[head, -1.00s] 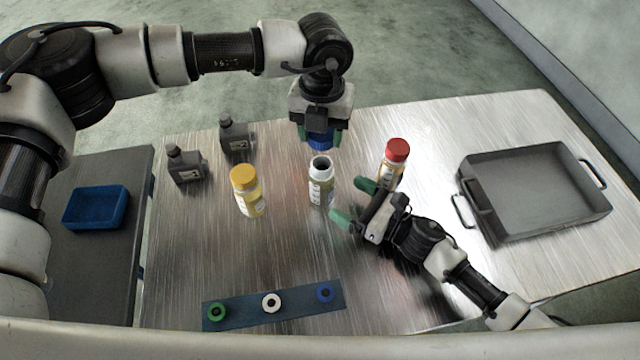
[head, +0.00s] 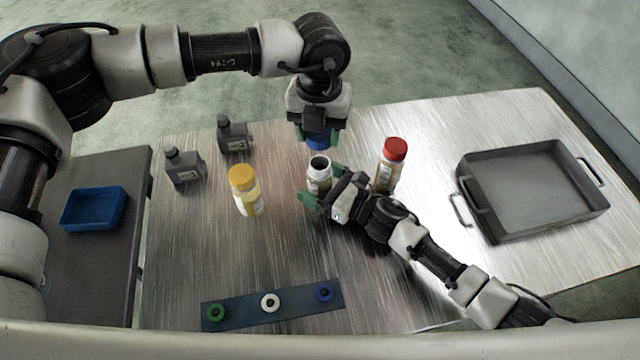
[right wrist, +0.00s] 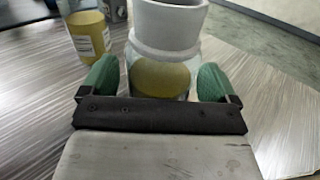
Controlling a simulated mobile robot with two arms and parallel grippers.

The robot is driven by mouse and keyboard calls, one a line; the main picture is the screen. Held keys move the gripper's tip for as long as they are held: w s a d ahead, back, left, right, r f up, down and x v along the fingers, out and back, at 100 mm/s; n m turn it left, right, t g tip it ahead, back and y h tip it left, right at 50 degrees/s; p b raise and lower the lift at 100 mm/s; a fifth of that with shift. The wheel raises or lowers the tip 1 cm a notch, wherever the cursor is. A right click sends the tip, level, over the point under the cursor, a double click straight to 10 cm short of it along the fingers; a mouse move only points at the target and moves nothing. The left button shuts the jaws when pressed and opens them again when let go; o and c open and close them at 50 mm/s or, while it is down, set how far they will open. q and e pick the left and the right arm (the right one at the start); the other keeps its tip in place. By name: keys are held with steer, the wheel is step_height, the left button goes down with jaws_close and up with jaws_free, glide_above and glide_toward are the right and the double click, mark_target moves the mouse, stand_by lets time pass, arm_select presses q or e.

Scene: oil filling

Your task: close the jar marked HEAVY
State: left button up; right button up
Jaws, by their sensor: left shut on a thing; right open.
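An open jar (head: 319,169) with a white neck stands upright mid-table. In the right wrist view the jar (right wrist: 165,50) shows its open mouth and yellowish contents; no marking can be read there. My right gripper (head: 319,184) is open, with its green fingers on either side of the jar; it also shows in the right wrist view (right wrist: 155,82). My left gripper (head: 318,132) is shut on a blue lid (head: 318,140) and holds it above and just behind the jar's mouth. Two other jars are capped: one yellow-lidded (head: 246,192), one red-lidded (head: 392,160).
Two dark grey bottles (head: 183,166) (head: 233,135) stand at the back left. A dark strip (head: 240,307) with green, white and blue round pieces lies in front. A grey metal pan (head: 535,215) is on the right, a blue tray (head: 94,232) on the left side table.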

mark_target(319, 164)
steer(key=c, duration=1.4)
arm_select(q)
steer(key=shift+f, duration=2.5)
steer(key=shift+f, duration=0.1)
steer(key=shift+f, duration=0.8)
steer(key=shift+f, duration=0.6)
